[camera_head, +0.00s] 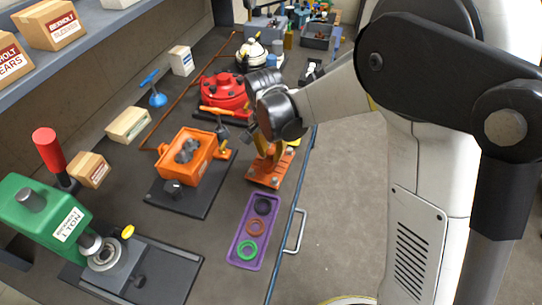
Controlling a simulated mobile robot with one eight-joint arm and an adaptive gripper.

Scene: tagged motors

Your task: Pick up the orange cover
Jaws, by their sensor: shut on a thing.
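The orange cover (268,173) is a flat-looking orange piece near the right edge of the bench, just above the purple tray. My gripper (268,152) reaches down over its upper end and is shut on it. The fingers and wrist hide part of the cover, and I cannot tell whether it touches the bench. To its left, an orange open housing (203,160) with grey lumpy parts (187,150) inside sits on a black base plate (191,204).
A purple tray (235,251) holds black, red and green rings. A green press (42,215) stands at the front left. A red round housing (222,91) is behind my gripper. A blue rail and handle (296,231) edge the bench; the floor (345,190) is clear.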

